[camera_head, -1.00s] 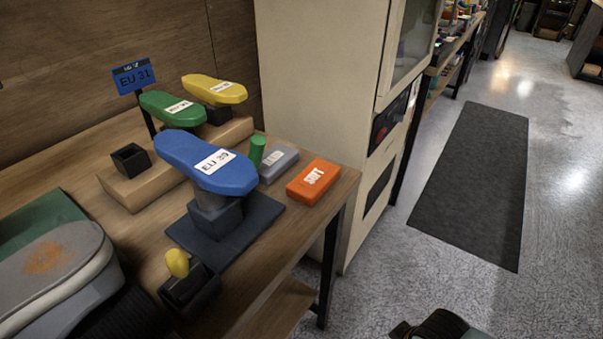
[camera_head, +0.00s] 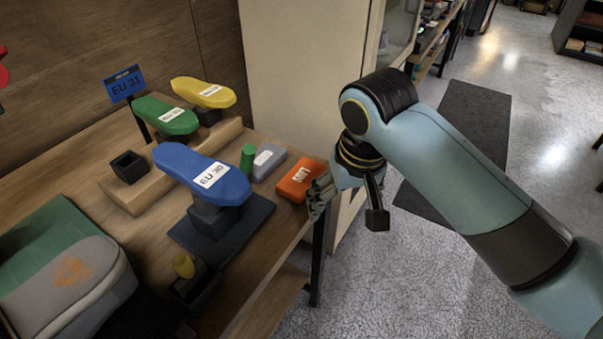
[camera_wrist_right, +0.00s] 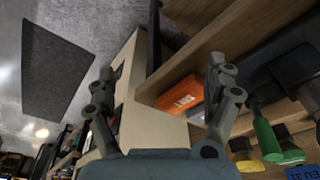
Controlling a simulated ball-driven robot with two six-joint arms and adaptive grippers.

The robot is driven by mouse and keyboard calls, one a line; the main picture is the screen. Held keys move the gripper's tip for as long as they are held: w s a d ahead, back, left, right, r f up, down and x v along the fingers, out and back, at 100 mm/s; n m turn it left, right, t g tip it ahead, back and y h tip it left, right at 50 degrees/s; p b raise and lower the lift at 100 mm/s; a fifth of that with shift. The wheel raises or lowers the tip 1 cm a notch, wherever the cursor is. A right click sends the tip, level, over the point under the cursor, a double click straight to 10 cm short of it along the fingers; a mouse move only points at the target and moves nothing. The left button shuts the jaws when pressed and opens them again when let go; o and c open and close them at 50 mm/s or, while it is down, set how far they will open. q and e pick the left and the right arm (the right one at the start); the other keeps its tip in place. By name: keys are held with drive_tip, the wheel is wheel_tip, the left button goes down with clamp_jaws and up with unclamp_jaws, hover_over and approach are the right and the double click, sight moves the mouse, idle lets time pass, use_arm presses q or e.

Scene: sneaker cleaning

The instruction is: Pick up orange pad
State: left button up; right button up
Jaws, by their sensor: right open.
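The orange pad (camera_head: 300,180) is a flat block with a white label. It lies on the wooden table (camera_head: 92,206) near its right front corner. My right gripper (camera_head: 318,196) is at the table's edge, just right of the pad, and partly covers it in the head view. In the right wrist view the orange pad (camera_wrist_right: 181,95) shows beyond the open fingers of the right gripper (camera_wrist_right: 157,90), nearer the right finger. Nothing is between the fingers. My left gripper is not in view.
A grey pad (camera_head: 267,161) and a green cylinder (camera_head: 247,157) sit left of the orange pad. A blue sole form (camera_head: 205,175) stands on a dark base. A pale cabinet (camera_head: 290,70) stands behind the table. A stained grey shoe (camera_head: 75,285) lies at front left.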

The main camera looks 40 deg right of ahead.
sight(301, 175)
drive_tip(key=w+d+r+m+g, duration=0.15)
drive_tip(key=w+m, duration=0.25)
drive_tip(key=w, duration=0.4)
drive_tip(key=w+r+m+g, duration=0.1)
drive_tip(key=w+r+m, duration=0.25)
drive_tip(key=w, duration=0.35)
drive_tip(key=shift+m+t+y, duration=0.25)
drive_tip(key=shift+m+y, duration=0.15)
drive_tip(key=shift+m, duration=0.15)
wheel_tip(301, 175, down, 11)
drive_tip(key=shift+d+f, duration=0.15)
drive_tip(key=shift+s, duration=0.1)
drive_tip(key=c, duration=1.3)
drive_tip(key=shift+c, duration=0.2)
drive_tip(key=shift+r, duration=0.2)
